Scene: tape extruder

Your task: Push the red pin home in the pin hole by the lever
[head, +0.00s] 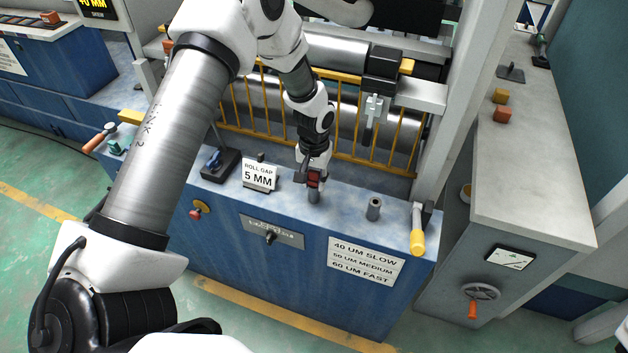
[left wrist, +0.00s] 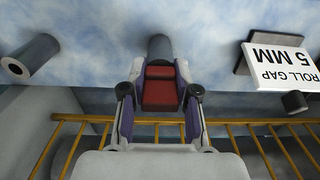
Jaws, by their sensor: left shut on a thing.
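My left gripper (head: 312,176) is shut on the red pin (head: 314,180) above the blue machine's top. In the left wrist view, the pin's red block (left wrist: 160,88) sits between the two fingers (left wrist: 160,100). A grey post (head: 314,196) stands right below the red block; in the left wrist view this post (left wrist: 160,48) meets its far end. I cannot tell how deep the pin sits in it. A second grey post (head: 374,208) with an open hole stands to the right, beside the yellow-handled lever (head: 417,232); this post also shows in the left wrist view (left wrist: 32,58). My right gripper is not in view.
A "ROLL GAP 5 MM" sign (head: 259,174) and a black block with a small lever (head: 214,164) stand left of the gripper. A yellow guard rail (head: 350,165) runs behind, before the rollers. A grey bench (head: 510,150) stands at the right.

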